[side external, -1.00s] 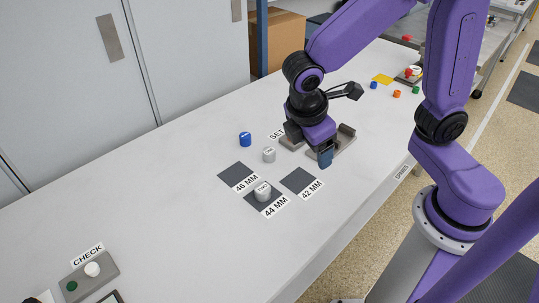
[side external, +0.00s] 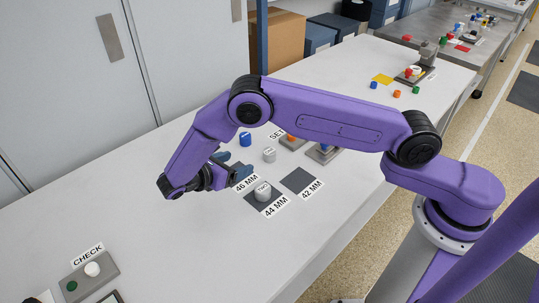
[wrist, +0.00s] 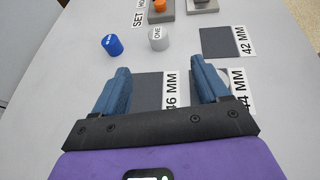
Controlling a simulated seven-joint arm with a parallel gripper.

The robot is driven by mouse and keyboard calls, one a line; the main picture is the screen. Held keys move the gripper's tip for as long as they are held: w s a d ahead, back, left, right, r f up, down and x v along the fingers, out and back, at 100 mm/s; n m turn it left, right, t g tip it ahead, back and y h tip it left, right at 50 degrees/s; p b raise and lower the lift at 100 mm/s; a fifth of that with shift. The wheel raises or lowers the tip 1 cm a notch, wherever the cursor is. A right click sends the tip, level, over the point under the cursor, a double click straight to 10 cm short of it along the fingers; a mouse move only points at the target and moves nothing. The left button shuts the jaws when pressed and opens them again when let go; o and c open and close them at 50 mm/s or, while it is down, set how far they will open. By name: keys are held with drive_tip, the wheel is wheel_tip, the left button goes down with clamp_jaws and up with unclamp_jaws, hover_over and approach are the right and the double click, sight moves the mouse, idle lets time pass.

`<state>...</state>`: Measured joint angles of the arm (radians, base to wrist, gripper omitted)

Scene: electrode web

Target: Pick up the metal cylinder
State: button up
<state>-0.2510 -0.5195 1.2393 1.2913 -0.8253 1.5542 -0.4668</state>
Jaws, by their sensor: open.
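A grey metal-looking cylinder (side external: 269,155) stands upright on the table near the SET label, and its top reads ONE in the wrist view (wrist: 159,40). A second grey cylinder (side external: 263,191) stands on the dark 44 MM mat; in the wrist view it is mostly hidden behind the right finger. My gripper (side external: 232,165) is open and empty beside the 46 MM mat. In the wrist view its blue fingers (wrist: 160,76) are spread apart, pointing toward the ONE cylinder, which lies beyond the fingertips and is not touched.
A blue cylinder (side external: 245,139) stands left of the ONE cylinder. An orange piece (side external: 291,137) sits on a grey block behind. The 42 MM mat (side external: 299,180) is bare. A CHECK block (side external: 77,284) lies front left, with clear table between.

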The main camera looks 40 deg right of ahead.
drive_tip(key=shift+w+d+f, duration=0.15)
drive_tip(key=shift+d+f, duration=0.2)
drive_tip(key=shift+f, duration=0.05)
approach(268, 153)
drive_tip(key=x, duration=0.5)
drive_tip(key=shift+d, duration=0.15)
drive_tip(key=shift+x, duration=2.9)
drive_tip(key=shift+w, duration=0.15)
drive_tip(key=c, duration=1.1)
